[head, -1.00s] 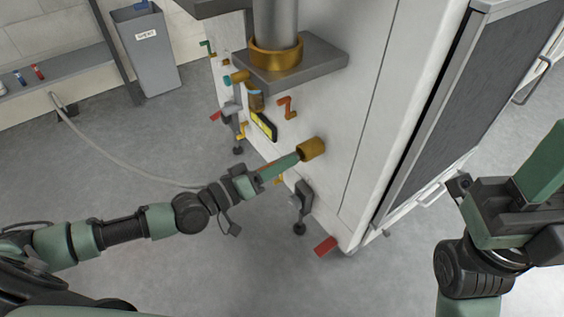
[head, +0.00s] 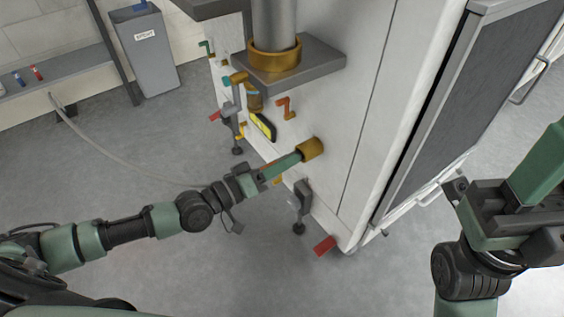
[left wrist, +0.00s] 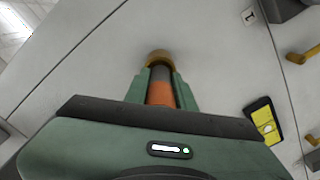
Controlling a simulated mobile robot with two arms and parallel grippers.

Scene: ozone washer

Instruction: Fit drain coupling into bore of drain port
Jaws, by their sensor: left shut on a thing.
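My left gripper (head: 292,163) is shut on the drain coupling (left wrist: 160,93), an orange cylinder with a dark grey front part. The coupling lies between the two green fingers and points at the brass drain port (head: 311,148) on the white washer's side. In the left wrist view the port (left wrist: 158,56) shows as a brass ring straight ahead, in line with the coupling. The coupling's front end is at or in the ring; how deep it sits is hidden. In the head view the fingers mostly cover the coupling. My right gripper (head: 510,205) is at the right; its jaw state is unclear.
Above the port are a grey shelf (head: 310,62) with a brass-collared pipe, an orange handle (head: 286,107) and a black-yellow gauge (head: 263,126). A washer foot (head: 301,205) and red pedal (head: 325,246) are below. A hose (head: 120,158) crosses the floor.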

